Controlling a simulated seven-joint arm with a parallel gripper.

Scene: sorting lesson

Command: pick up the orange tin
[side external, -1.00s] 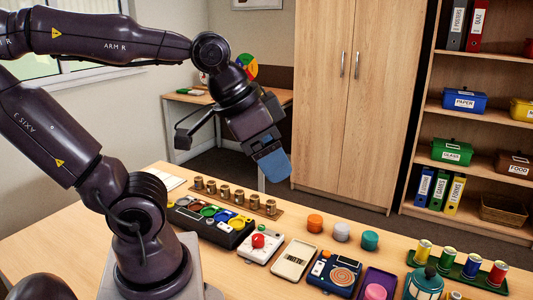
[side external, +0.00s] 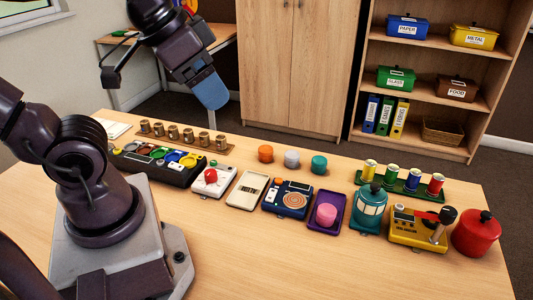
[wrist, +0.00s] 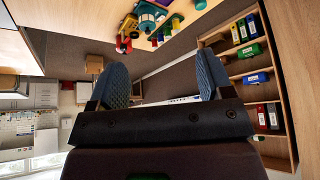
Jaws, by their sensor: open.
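The orange tin cannot be made out in the wrist view.
Brown tins on a strip (side external: 186,138) stand to the left of the orange tin. A green tray (side external: 403,188) with several coloured tins is to its right. Devices line the front, including a dark blue one (side external: 288,199) and a purple tray (side external: 341,203). A red pot (side external: 476,234) stands far right.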

